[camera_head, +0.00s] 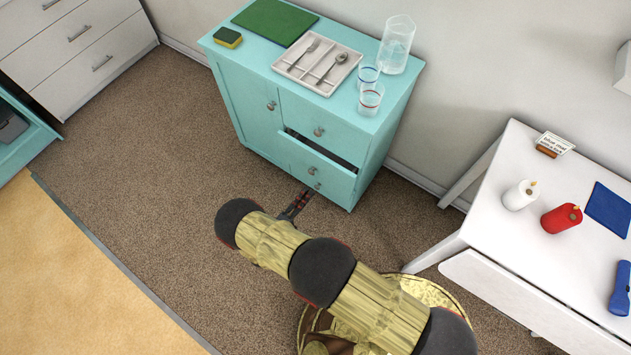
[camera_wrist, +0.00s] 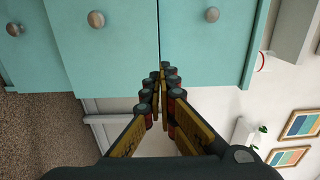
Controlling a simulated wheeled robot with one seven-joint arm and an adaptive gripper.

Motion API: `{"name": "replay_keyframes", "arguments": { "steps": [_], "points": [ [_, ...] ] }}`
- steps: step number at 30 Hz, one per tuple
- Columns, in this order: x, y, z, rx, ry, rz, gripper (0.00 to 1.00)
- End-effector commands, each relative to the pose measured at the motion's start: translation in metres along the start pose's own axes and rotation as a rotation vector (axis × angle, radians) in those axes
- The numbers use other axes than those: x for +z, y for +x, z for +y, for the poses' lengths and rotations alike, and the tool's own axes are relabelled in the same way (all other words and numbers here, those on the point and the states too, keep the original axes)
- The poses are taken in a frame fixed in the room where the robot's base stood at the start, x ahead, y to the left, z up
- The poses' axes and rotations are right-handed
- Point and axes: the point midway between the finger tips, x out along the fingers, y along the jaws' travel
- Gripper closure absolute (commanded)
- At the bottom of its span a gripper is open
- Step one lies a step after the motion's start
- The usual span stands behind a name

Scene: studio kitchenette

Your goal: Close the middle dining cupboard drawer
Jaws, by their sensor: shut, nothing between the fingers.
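The dining cupboard (camera_head: 240,95) is turquoise and stands against the wall. Its middle drawer (camera_head: 335,171) is pulled out a little, with a dark gap (camera_head: 336,151) showing above its front and a round knob (camera_head: 312,169) on it. The top drawer (camera_head: 330,126) looks closed. My gripper (camera_head: 303,196) is low in front of the cupboard, partly hidden by my arm. In the wrist view my gripper (camera_wrist: 161,75) is shut and empty, its tips at the turquoise fronts. I cannot tell whether they touch.
A cutlery tray (camera_head: 317,85), glasses (camera_head: 370,98), a jug (camera_head: 397,45), a sponge (camera_head: 228,38) and a green mat (camera_head: 275,22) lie on the cupboard top. A white table (camera_head: 500,235) with candles stands to the right. Carpet (camera_head: 150,130) to the left is clear.

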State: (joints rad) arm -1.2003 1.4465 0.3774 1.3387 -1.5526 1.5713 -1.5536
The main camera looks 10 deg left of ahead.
Motion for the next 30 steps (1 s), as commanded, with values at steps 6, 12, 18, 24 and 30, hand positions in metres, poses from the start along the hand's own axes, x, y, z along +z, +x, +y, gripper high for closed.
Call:
{"name": "replay_keyframes", "arguments": {
  "steps": [6,12,18,24,30],
  "points": [
    [-0.002,0.039,0.001,0.0,0.003,0.008,1.0],
    [-0.001,0.079,0.001,0.0,0.005,0.008,1.0],
    [-0.002,0.112,0.001,0.001,0.005,0.007,1.0],
    [-0.002,0.129,0.001,0.001,0.004,0.004,1.0],
    [-0.001,0.132,-0.001,0.001,0.003,0.003,1.0]
  ]
}}
